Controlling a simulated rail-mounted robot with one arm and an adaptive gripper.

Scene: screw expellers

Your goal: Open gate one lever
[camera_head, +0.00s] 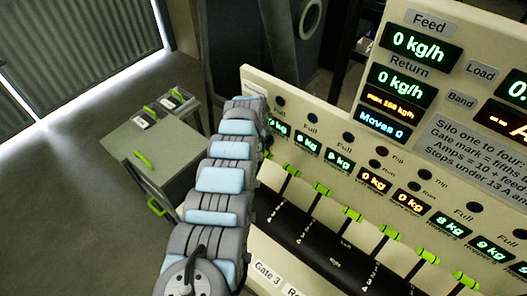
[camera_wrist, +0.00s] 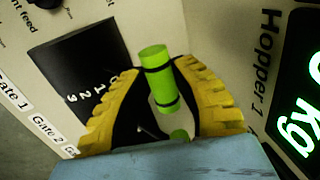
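In the wrist view a green cylindrical lever handle (camera_wrist: 158,75) with dark bands stands between the two yellow fingers of my gripper (camera_wrist: 160,75). The fingers are spread, with a gap visible at the right side; the left fingertip is close to the handle, and contact is unclear. A dark slot plate (camera_wrist: 85,65) marked with digits lies beside the handle. Labels Gate 1 (camera_wrist: 14,95) and Gate 2 (camera_wrist: 46,130) show at the left. I cannot tell for certain which gate this handle belongs to.
In the head view the cream panel carries a row of green lever handles (camera_head: 353,215) on a dark strip, below several lit readouts. A Gate 3 label (camera_head: 267,271) shows near my arm. A grey cart (camera_head: 150,155) stands at the left, with open floor around it.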

